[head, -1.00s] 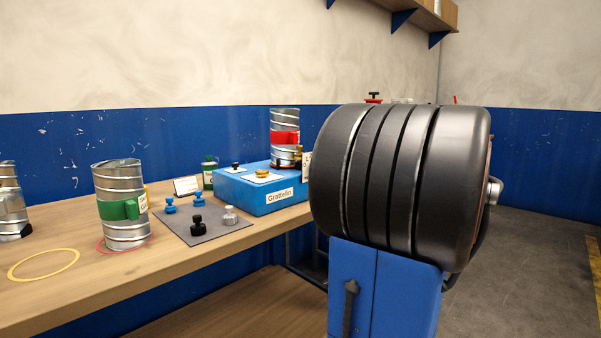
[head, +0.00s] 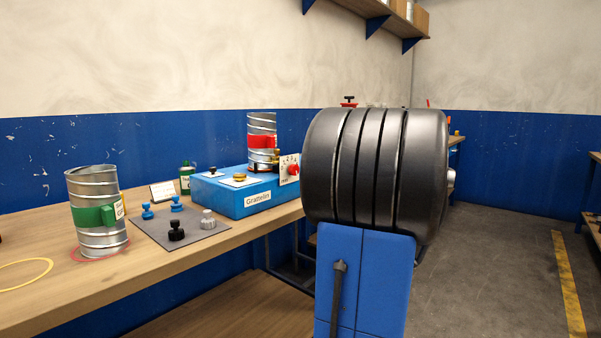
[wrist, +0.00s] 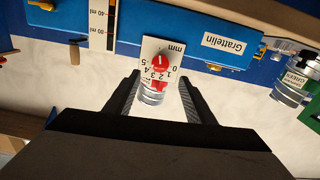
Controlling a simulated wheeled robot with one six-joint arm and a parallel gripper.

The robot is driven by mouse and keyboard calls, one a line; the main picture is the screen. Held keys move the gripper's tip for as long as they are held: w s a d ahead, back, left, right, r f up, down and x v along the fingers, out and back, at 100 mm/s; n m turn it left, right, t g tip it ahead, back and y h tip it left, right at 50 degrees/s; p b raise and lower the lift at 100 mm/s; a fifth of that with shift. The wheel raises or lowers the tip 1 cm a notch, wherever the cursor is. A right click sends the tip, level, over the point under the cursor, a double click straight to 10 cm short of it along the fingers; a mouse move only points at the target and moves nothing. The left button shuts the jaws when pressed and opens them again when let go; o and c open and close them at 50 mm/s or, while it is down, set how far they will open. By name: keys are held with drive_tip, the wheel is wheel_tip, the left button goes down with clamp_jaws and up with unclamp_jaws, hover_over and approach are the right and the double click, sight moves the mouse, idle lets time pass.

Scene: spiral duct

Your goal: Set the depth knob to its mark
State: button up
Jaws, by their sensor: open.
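The depth knob is a red knob (head: 293,169) on a white dial plate (head: 284,178) at the right end of the blue Grattelin machine (head: 236,192). In the wrist view the red knob (wrist: 160,62) sits on the white plate marked "mm" with numbers from 0 to 5. Its exact setting is too small to read surely. My gripper (wrist: 159,76) is open in the wrist view, its two dark fingers spread on either side of the lower part of the plate. Nothing is held between them. In the head view my gripper is hidden.
A metal duct with a red band (head: 262,141) stands at the machine's back. A grey mat (head: 190,240) holds several small knobs. Floor at right is open.

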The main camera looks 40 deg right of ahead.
sight(294, 170)
drive_tip(key=w, duration=0.8)
drive_tip(key=shift+w+a, duration=0.35)
drive_tip(key=shift+w, duration=0.05)
drive_tip(key=c, duration=1.1)
drive_tip(key=shift+o, duration=0.2)
